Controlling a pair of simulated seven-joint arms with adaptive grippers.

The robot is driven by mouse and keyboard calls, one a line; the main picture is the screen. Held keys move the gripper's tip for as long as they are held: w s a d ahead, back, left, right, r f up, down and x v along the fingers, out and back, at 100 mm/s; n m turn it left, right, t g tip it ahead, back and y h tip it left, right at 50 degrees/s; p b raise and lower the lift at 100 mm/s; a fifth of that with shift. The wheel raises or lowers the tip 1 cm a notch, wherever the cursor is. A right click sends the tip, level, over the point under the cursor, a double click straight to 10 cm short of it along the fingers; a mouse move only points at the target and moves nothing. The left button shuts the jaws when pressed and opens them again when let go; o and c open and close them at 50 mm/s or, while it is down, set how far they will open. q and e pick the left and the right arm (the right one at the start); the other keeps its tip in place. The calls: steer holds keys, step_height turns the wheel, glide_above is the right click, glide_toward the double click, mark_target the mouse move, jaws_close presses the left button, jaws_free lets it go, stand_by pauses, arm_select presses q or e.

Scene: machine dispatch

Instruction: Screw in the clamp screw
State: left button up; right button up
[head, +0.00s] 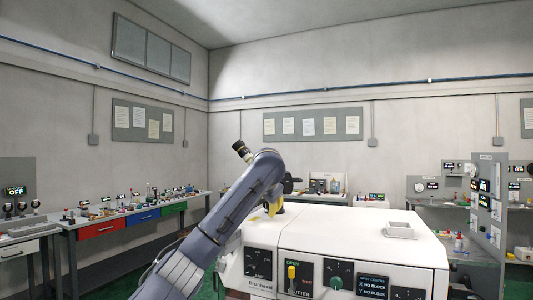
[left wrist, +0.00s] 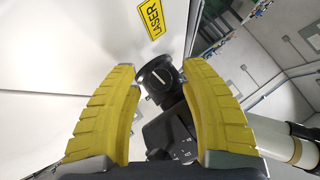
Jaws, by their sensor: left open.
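In the left wrist view, a black round knob (left wrist: 158,78) with a pale line on its face sits between my fingertips. It appears to be the clamp screw. My left gripper (left wrist: 159,68) is open, with one yellow finger on either side of the knob. I cannot tell whether the right-hand finger touches it. A black block with small pale marks (left wrist: 171,136) lies below the knob, between the fingers. In the head view my left gripper (head: 273,209) is at the back left of the white machine (head: 340,232); my arm hides the knob there. My right gripper is not in view.
A yellow LASER label (left wrist: 150,18) is on the white surface beyond the fingers. The machine's front has a yellow-handled switch (head: 292,275) and dark panels. A grey square tray (head: 400,230) lies on its top. Benches with small parts line the walls.

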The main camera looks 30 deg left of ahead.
arm_select(q)
steer(key=n+h, duration=0.1)
steer(key=h, duration=0.2)
steer(key=shift+a+n, duration=0.3)
steer(key=shift+n, duration=0.1)
steer(key=a+v, duration=0.1)
steer(key=v, duration=1.7)
steer(key=w+d+r+t, duration=0.1)
steer(key=w+r+t, duration=0.2)
steer(key=r, duration=0.6)
steer(key=w+d+r+n+t+h, duration=0.1)
steer(key=w+r+t, duration=0.2)
steer(key=r+t, duration=0.5)
steer(key=shift+w+r+t, duration=0.3)
steer(key=shift+r, duration=0.9)
steer(key=shift+r, duration=0.1)
